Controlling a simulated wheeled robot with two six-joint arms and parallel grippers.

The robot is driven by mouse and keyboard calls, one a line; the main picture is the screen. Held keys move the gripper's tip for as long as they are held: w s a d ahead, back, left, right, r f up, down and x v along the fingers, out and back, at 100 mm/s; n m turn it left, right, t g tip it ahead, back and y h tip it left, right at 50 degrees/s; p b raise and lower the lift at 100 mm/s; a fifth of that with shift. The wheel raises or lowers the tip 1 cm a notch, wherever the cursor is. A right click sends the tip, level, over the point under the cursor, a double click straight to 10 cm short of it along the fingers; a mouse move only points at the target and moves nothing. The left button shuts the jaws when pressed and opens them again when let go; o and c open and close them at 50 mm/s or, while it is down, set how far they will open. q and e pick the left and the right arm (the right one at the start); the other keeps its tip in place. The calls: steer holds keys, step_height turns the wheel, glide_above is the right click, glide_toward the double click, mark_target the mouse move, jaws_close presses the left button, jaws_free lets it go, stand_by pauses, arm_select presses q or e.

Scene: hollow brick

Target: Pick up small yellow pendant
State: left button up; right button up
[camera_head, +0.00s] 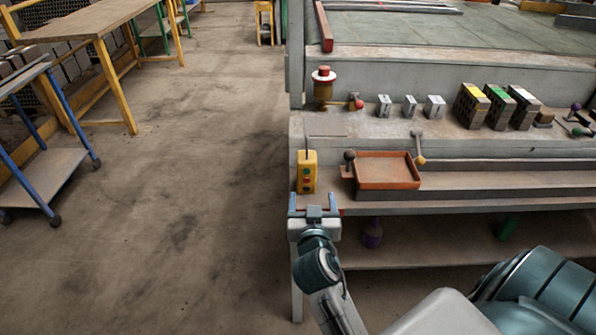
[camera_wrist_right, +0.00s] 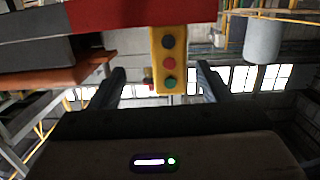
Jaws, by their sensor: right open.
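The small yellow pendant (camera_head: 307,171) has red and green buttons and is at the left front edge of the bench. My right gripper (camera_head: 313,200) is open just in front of and below it in the head view. In the right wrist view the pendant (camera_wrist_right: 172,50), with dark, red and green buttons, appears between the two fingers of the gripper (camera_wrist_right: 161,84), its end near the fingertips. I cannot tell whether either finger touches it. Nothing is gripped. My left gripper is not in view.
A red tray (camera_head: 388,184) sits right of the pendant, with ball-ended levers beside it. Several metal blocks (camera_head: 471,106) stand farther back on the bench.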

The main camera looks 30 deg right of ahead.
mark_target(307, 178)
steer(key=shift+t, duration=0.5)
steer(key=w, duration=0.2)
steer(key=w+d, duration=0.1)
steer(key=w, duration=0.1)
steer(key=w+d+r+p, duration=0.1)
steer(key=w, duration=0.1)
steer(key=shift+d+r, duration=0.1)
steer(key=shift+d, duration=0.15)
steer(key=x, duration=0.1)
steer(key=p+x, duration=0.1)
steer(key=x, duration=0.1)
steer(key=p+x, duration=0.1)
steer(key=shift+w+d+r, duration=0.15)
steer(key=shift+w+r, duration=0.15)
steer(key=shift+r, duration=0.05)
steer(key=shift+w+d, duration=0.15)
steer(key=shift+w, duration=0.1)
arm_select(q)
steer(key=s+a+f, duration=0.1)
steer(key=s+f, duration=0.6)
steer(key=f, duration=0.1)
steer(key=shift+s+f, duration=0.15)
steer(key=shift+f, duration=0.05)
arm_select(e)
steer(key=shift+f, duration=0.1)
steer(key=shift+c, duration=0.2)
steer(key=c, duration=1.3)
steer(key=shift+o, duration=0.2)
